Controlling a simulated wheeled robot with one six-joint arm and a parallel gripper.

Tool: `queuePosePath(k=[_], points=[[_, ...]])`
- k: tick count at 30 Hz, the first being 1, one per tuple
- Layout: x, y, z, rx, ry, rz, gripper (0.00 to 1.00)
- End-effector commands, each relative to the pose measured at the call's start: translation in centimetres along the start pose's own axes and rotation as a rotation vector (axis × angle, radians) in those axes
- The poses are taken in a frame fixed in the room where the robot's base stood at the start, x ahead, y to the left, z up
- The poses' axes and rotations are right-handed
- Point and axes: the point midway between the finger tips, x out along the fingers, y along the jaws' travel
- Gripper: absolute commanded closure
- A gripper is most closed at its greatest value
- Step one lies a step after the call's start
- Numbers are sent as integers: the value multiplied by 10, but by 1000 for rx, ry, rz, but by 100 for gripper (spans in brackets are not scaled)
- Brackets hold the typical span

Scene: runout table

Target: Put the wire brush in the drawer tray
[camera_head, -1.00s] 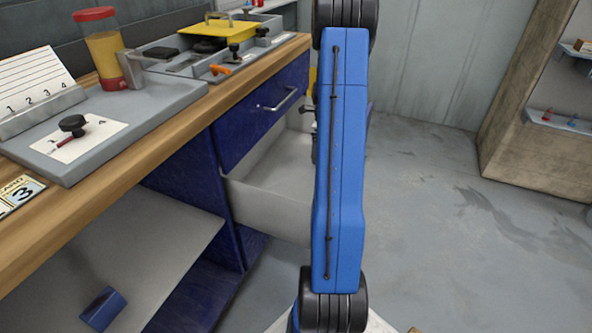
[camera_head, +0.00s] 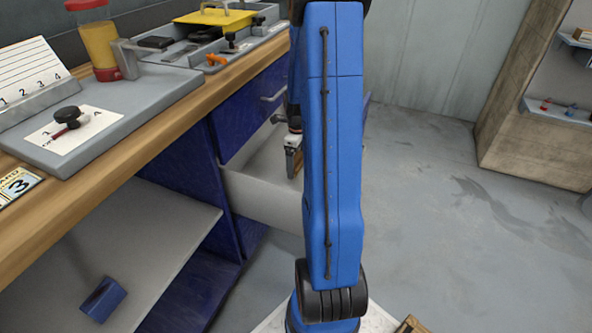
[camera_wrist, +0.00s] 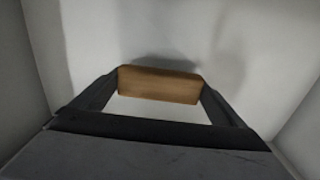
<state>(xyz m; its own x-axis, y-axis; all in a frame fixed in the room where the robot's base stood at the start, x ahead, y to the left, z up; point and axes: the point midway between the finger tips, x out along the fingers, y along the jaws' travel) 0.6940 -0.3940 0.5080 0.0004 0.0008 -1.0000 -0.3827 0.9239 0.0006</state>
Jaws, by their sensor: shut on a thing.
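My gripper (camera_wrist: 160,88) is shut on a wooden block-like piece, which I take to be the wire brush (camera_wrist: 158,86); only its brown wood shows and no bristles are visible. In the wrist view it is between the fingertips, inside a pale box with walls at left and right. In the head view my gripper (camera_head: 291,158) is partly hidden behind my blue arm, over the open drawer tray (camera_head: 258,195), with a bit of brown wood beside it. The pale drawer tray (camera_wrist: 235,45) fills the wrist view. I cannot tell whether the brush touches its floor.
The blue drawer front (camera_head: 250,120) with a metal handle is above the tray. The wooden bench top (camera_head: 150,125) carries a grey board, a yellow-filled container (camera_head: 101,48) and a grey organiser tray. A lower shelf (camera_head: 130,240) holds a blue block (camera_head: 103,299). Floor to the right is clear.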

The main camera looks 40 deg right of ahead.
Motion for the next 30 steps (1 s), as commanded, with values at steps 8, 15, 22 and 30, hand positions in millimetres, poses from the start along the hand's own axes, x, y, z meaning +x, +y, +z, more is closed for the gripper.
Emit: queuePosePath(k=[8,15,22,30], points=[[20,10,1,1,2,3,35],[35,9,1,1,-1,-1,35],[36,9,1,1,0,0,35],[38,9,1,1,0,-1,0]])
